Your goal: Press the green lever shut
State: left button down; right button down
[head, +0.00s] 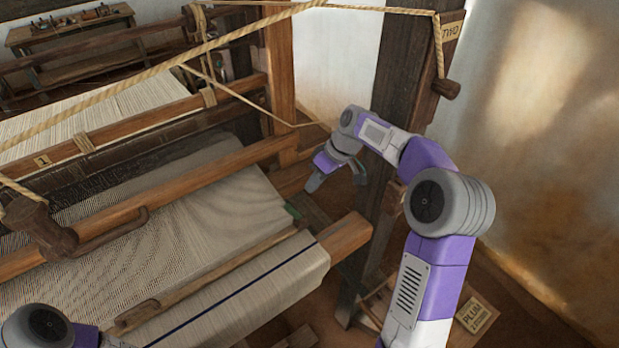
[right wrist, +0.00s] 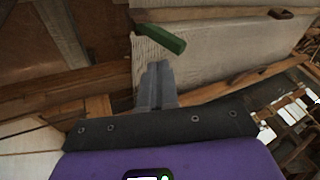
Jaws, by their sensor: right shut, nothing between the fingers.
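The green lever (right wrist: 161,39) shows in the right wrist view as a short green bar at the edge of the pale cloth, tilted down to the right. In the head view only a small green part (head: 292,211) shows by the cloth's right edge. My right gripper (head: 313,184) is shut and empty, above and just right of the lever. In the right wrist view its closed fingers (right wrist: 158,68) point toward the lever, with a visible gap between them. My left arm shows at the lower left of the head view, but its gripper is out of frame.
The loom's cloth (head: 200,215) and cloth roll (head: 250,290) lie left of my right gripper. A thick dark post (head: 392,85) stands close behind my right arm. Ropes (head: 200,50) cross above the loom. A "PLUM" label (head: 478,314) sits low at the right.

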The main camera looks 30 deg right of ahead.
aim_at(294, 213)
jog(key=x, duration=0.6)
jog(key=shift+w+f, duration=0.15)
jog(key=shift+w, duration=0.05)
jog(key=shift+a+f+p, duration=0.25)
jog(key=shift+f+p, duration=0.05)
jog(key=shift+f, duration=0.1)
jog(key=shift+w+f, duration=0.1)
jog(key=shift+f, duration=0.05)
jog(key=shift+a, duration=0.1)
